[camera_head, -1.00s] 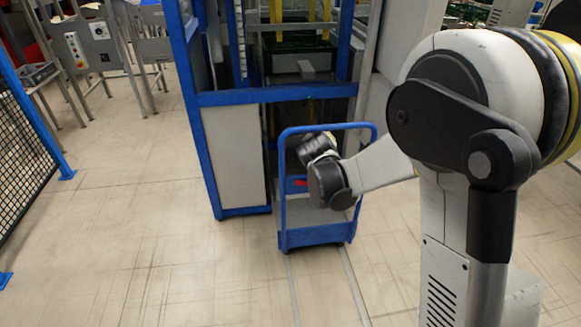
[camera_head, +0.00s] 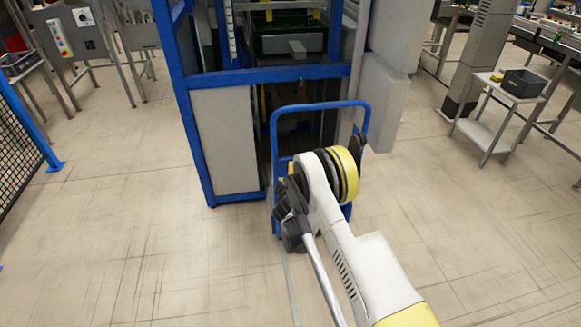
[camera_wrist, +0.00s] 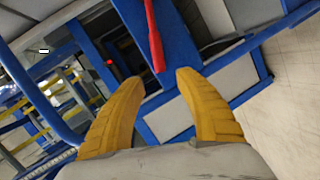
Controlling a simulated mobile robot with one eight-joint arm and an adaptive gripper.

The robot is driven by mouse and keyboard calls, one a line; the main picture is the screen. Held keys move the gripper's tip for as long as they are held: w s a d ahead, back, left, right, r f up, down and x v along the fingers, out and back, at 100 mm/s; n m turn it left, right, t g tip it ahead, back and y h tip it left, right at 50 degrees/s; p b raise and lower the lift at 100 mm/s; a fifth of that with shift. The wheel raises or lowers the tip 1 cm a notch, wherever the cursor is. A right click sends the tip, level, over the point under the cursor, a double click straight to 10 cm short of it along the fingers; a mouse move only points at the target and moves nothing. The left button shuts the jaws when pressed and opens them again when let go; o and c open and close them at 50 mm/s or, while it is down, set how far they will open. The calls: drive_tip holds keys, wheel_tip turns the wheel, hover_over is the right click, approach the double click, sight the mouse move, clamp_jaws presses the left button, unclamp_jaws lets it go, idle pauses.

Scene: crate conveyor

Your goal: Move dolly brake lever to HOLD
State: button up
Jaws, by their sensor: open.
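The dolly shows in the head view as a blue tubular frame (camera_head: 321,105) in front of the blue machine frame; my arm covers much of it. The brake lever is not visible there. In the wrist view a red lever (camera_wrist: 153,32) comes down from the top edge, with its tip just beyond the gap between my fingers. Behind it are blue panels. My gripper (camera_wrist: 159,77) has two yellow fingers, spread apart with nothing between them. The lever tip looks a little ahead of the fingertips; I cannot tell the exact distance. No HOLD mark is readable.
The blue machine frame (camera_head: 268,78) with a white panel (camera_head: 226,140) stands close behind the dolly. A grey cart (camera_head: 515,84) with a dark bin (camera_head: 523,82) stands at the right. A black mesh fence (camera_head: 18,130) is at the left. Floor is open on both sides.

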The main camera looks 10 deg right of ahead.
drive_tip(key=b+x, duration=0.2)
drive_tip(key=x, duration=0.5)
drive_tip(key=shift+w+d, duration=0.1)
drive_tip(key=shift+w, duration=0.2)
clamp_jaws()
